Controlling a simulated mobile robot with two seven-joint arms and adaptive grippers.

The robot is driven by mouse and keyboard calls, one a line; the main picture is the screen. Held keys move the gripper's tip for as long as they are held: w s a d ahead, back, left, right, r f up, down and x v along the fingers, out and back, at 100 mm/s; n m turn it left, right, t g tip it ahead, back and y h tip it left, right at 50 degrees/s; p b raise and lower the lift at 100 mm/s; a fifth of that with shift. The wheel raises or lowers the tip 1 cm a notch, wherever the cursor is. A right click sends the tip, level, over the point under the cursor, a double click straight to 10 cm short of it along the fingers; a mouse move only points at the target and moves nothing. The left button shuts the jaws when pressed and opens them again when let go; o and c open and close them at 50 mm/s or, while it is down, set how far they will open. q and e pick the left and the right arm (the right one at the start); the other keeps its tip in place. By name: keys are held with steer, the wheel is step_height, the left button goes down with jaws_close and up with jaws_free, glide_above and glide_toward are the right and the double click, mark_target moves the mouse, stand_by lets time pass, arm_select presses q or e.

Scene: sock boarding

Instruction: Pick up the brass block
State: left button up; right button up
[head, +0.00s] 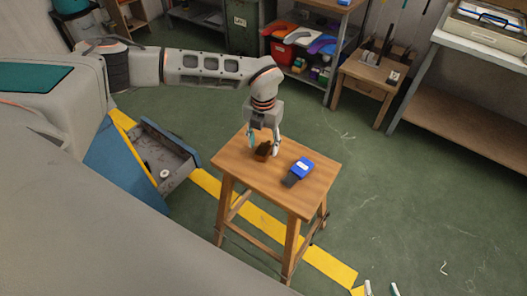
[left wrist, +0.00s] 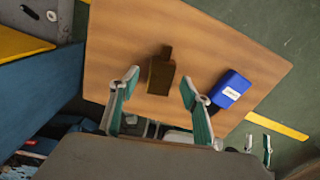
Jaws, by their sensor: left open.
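The brass block (head: 263,152) is a small dark brown block with a narrower part at one end. It lies on the wooden stool top, and the left wrist view shows it too (left wrist: 161,76). My left gripper (head: 263,146) points down over the stool with its fingers apart, one on each side of the block. In the left wrist view, its open fingertips (left wrist: 160,84) show gaps to the block on both sides. Only the pale fingertips of my right gripper (head: 381,288) show at the bottom edge of the head view, apart and empty.
A blue object with a dark grey end (head: 303,168) lies on the stool (head: 240,158) right of the block, near my left gripper's finger. An open drawer (head: 165,172) stands left of the stool. Shelves and a small table (head: 372,84) stand behind. Floor right of the stool is clear.

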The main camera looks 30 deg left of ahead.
arm_select(q)
steer(key=shift+f, duration=0.55)
jaws_close()
steer(key=shift+r, duration=0.1)
